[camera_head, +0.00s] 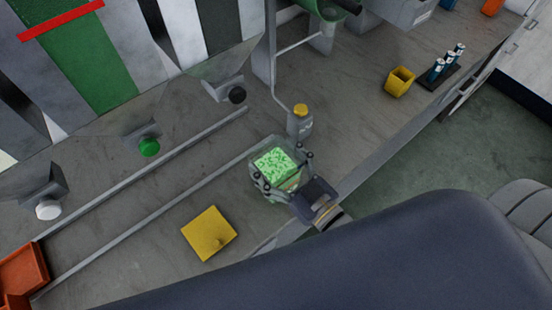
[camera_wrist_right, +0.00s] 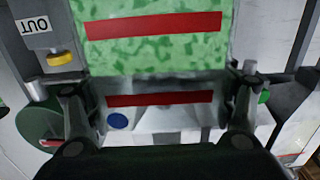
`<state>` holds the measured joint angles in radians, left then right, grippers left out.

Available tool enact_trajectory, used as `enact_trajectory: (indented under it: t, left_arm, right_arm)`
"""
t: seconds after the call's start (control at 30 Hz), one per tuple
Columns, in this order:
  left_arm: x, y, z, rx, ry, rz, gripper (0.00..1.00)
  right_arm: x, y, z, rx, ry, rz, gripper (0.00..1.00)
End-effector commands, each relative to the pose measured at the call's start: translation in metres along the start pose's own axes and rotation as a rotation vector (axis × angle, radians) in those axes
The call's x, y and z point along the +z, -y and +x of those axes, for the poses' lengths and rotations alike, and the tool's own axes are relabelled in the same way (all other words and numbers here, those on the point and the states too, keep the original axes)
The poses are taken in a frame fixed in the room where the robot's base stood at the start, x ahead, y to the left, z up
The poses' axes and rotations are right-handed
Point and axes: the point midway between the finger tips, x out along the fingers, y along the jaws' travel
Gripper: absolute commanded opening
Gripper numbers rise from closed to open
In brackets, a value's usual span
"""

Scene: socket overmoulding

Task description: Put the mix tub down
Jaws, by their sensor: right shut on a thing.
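The mix tub (camera_head: 254,152) is a clear, square tub holding green granules, upright near the middle of the bench in the head view. My right gripper (camera_head: 283,182) is shut on it from the lower right. In the right wrist view the green contents (camera_wrist_right: 155,50) fill the top middle, with a red stripe across them, between the two fingers of my right gripper (camera_wrist_right: 160,95). I cannot tell whether the tub's underside touches the bench. My left gripper is not in view.
Long rails (camera_head: 150,215) run left.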

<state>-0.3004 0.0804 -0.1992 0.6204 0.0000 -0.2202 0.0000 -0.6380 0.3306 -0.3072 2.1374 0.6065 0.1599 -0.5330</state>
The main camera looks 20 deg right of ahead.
Motion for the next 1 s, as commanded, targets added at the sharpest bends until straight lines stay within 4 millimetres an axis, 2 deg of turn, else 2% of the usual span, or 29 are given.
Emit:
enact_trajectory:
  t: [0.23, 0.27, 0.33, 0.8, 1.0]
  left_arm:
    - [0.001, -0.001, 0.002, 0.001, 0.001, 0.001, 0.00]
    - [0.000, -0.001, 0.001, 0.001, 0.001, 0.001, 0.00]
    - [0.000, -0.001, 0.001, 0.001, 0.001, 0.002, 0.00]
    - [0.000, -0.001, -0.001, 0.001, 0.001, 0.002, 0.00]
    - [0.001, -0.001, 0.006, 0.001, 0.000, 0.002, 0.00]
  right_arm:
    - [0.001, -0.001, 0.000, 0.001, -0.005, -0.001, 0.16]
    - [0.002, 0.000, 0.000, 0.000, -0.001, -0.001, 0.80]
    - [0.002, 0.000, 0.000, 0.000, -0.001, -0.001, 0.96]
    - [-0.002, 0.000, 0.000, 0.000, -0.001, 0.000, 0.96]
    - [0.003, 0.000, -0.023, -0.001, 0.005, -0.002, 0.96]
